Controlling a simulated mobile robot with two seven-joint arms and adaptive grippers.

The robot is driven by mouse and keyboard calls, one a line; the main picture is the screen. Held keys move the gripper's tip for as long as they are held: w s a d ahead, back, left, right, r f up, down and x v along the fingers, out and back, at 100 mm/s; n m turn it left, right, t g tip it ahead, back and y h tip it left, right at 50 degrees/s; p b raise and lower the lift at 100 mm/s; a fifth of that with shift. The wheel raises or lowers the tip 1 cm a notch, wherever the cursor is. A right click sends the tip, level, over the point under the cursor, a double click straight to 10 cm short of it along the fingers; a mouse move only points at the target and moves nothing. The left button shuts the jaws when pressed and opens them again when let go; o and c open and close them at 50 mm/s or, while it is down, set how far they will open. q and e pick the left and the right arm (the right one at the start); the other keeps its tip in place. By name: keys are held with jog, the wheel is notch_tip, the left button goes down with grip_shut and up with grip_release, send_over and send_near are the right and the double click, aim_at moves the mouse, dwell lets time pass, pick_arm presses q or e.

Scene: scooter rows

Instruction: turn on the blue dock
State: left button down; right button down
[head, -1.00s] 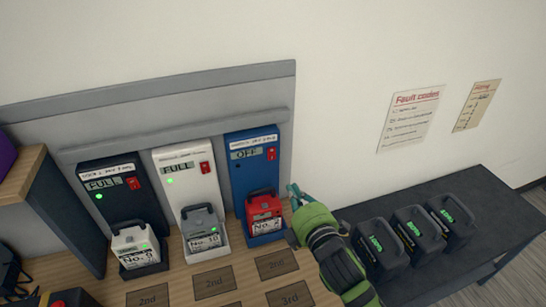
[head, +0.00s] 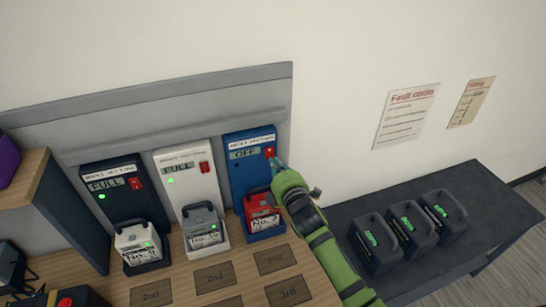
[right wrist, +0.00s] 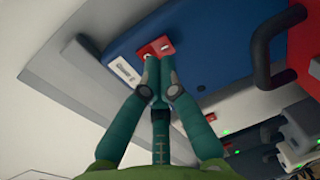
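The blue dock (head: 252,172) stands at the right end of the row of docks, its display reading OFF. Its red switch (head: 269,153) is at the upper right of its face. A red battery (head: 261,211) sits in its cradle. My right gripper (head: 277,165) is at the switch, its fingertips just below it. In the right wrist view the closed fingertips (right wrist: 158,62) reach the lower edge of the red switch (right wrist: 155,48); I cannot tell if they touch. Nothing shows between the fingers. My left gripper is not in view.
A black dock (head: 121,197) and a white dock (head: 188,177) stand to the left, both reading FULL with green lights and batteries seated. Several dark batteries (head: 411,228) stand on the dark side table (head: 480,190). Marked plates (head: 214,277) lie in front.

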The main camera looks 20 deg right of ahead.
aim_at(269, 153)
jog(key=shift+w+f, duration=0.15)
jog(key=shift+w, duration=0.95)
